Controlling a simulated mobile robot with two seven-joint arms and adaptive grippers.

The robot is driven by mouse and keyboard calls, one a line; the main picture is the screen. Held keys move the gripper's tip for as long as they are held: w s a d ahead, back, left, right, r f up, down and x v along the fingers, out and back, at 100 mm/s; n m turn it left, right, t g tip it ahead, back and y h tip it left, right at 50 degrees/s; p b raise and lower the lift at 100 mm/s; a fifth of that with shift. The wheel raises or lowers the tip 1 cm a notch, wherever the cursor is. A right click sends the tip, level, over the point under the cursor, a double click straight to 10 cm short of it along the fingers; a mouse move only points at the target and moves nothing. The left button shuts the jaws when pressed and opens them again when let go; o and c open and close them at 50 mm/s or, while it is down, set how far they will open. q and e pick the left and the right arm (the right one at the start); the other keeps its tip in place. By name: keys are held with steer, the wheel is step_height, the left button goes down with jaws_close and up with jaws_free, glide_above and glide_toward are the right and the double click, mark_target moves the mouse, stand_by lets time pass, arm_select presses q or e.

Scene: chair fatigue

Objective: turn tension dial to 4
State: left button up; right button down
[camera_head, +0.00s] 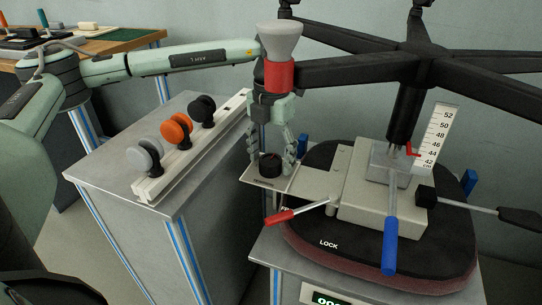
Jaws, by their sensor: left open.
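The tension dial is a small black round knob (270,165) on a light plate (282,184) at the left side of the upturned chair's mechanism (340,180). My left gripper (272,158) points down from above at the dial. Its fingers are open, one on each side of the knob. I cannot tell whether they touch it. The dial's numbers and pointer are too small to read. My right gripper is not in view.
A red-handled lever (280,217), a blue-handled lever (390,245) and a black-handled lever (519,219) stick out of the mechanism. A height scale (438,137) stands behind. Casters sit on a rail (200,150) on the left cabinet. The black star base (420,65) spreads overhead.

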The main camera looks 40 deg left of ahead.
arm_select(q)
steer(key=c, duration=1.2)
steer(key=shift+o, duration=0.2)
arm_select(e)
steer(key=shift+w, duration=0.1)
arm_select(q)
steer(key=shift+m, duration=0.3)
steer(key=shift+m+b, duration=0.45)
steer(key=shift+m, duration=0.75)
steer(key=m, duration=0.3)
steer(key=shift+b, duration=0.3)
steer(key=shift+m, duration=0.8)
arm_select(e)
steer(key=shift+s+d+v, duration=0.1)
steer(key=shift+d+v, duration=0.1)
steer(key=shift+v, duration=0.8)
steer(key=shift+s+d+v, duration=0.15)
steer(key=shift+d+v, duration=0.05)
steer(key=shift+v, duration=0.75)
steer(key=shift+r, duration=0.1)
